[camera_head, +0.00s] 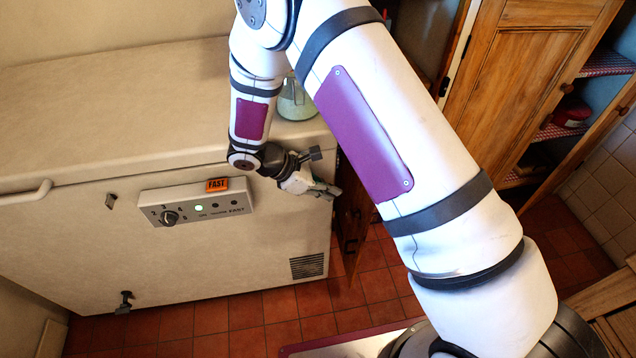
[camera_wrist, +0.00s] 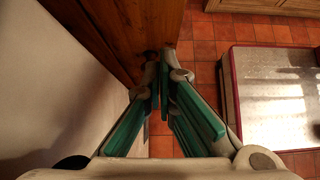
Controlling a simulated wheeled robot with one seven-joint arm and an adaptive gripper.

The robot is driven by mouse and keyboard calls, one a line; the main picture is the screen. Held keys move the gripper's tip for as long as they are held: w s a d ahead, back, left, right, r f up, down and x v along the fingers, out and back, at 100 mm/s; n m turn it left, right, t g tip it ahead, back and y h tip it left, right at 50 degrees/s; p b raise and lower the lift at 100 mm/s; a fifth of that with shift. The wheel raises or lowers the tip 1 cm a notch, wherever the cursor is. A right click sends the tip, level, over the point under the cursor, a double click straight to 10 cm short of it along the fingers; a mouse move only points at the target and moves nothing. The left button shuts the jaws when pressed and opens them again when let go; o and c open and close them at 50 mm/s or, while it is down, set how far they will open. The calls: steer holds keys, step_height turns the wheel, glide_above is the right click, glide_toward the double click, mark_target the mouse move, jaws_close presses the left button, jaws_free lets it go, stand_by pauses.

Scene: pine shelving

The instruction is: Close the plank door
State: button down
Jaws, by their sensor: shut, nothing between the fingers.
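The plank door (camera_wrist: 128,30) is brown wood and stands at the top left of the wrist view, beside the white chest's wall. In the head view a narrow strip of it (camera_head: 350,222) shows just right of the chest; my arm hides much of the rest. It stands out from its frame. My gripper (camera_head: 328,191) is shut and empty by the chest's right corner, close to the door. In the wrist view its green-padded fingers (camera_wrist: 163,75) meet near the door's edge. I cannot tell whether they touch it.
The white chest freezer (camera_head: 80,240) with a control panel (camera_head: 196,208) fills the left. A glass jar (camera_head: 297,100) stands on its lid. A wooden cupboard (camera_head: 520,70) with an open door and shelves is at the right. Red floor tiles (camera_head: 300,305) lie clear in front.

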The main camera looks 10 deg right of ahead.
steer(key=d+f, duration=0.2)
steer(key=d, duration=0.4)
steer(key=shift+d, duration=0.2)
